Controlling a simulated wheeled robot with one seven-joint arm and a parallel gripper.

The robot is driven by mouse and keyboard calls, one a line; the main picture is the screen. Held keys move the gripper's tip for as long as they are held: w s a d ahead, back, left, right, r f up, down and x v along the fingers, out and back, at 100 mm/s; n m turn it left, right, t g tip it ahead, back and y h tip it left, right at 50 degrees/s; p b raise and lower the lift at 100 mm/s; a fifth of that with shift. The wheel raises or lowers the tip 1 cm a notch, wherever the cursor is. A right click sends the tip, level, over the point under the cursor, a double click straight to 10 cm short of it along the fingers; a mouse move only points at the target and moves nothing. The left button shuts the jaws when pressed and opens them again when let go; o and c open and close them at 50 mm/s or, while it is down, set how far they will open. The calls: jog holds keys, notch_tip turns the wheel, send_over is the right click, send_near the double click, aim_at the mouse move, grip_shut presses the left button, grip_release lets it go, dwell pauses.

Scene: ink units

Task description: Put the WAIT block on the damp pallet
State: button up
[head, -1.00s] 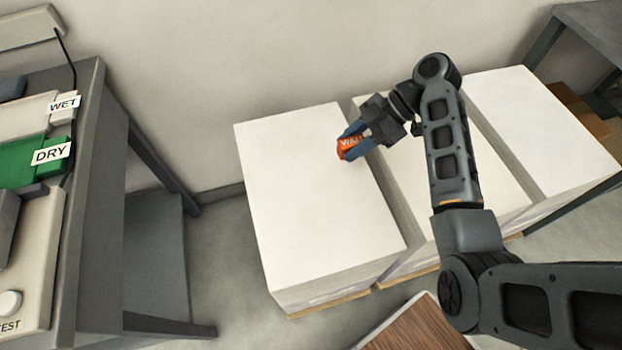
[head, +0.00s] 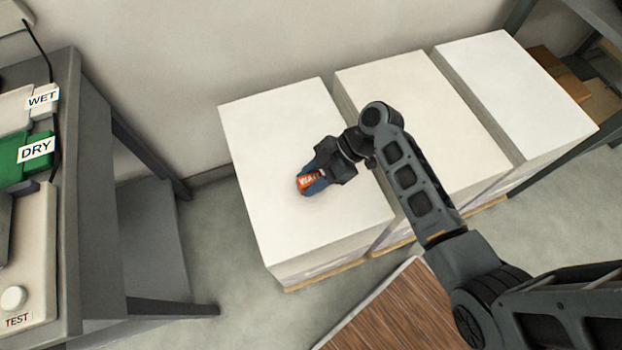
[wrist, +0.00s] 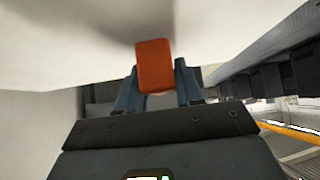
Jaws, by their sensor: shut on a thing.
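The orange WAIT block (head: 308,182) is between the blue fingers of my gripper (head: 313,178), which is shut on it. Two more white-topped pallets, the middle one (head: 400,85) and the right one (head: 510,90), stand to the right. No mark shows which pallet is damp.
A grey bench at left holds a tester with a WET label (head: 42,98), a DRY label (head: 36,150) and a TEST button (head: 13,298). A brown wooden top (head: 385,320) lies in front. Cardboard boxes (head: 560,75) sit on a shelf at right.

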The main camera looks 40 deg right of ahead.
jog(key=shift+f, duration=0.65)
jog(key=o, duration=1)
jog(key=v, duration=1.2)
